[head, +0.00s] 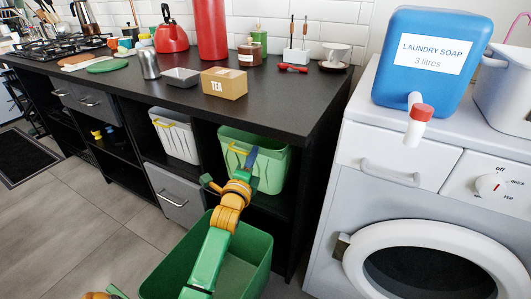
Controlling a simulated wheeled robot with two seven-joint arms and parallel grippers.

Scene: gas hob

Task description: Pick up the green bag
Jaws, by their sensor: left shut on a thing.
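The green bag (272,172) is an open-topped, light green tub-like container with a yellow handle (237,149). It stands upright in the open shelf bay under the right end of the dark counter. My left gripper (250,156), with blue fingers, is at the bag's front, close to the yellow handle, and is shut on the bag. My green and orange arm hides part of the bag's front and lower side. Exactly where the fingers grip is too small to tell.
A darker green open container (256,268) lies below, in front of the shelf. A white bin (176,137) stands in the bay to the left. The washing machine (335,215) stands to the right, bearing a blue laundry soap container (405,80). A tea box (224,84) is on the counter above.

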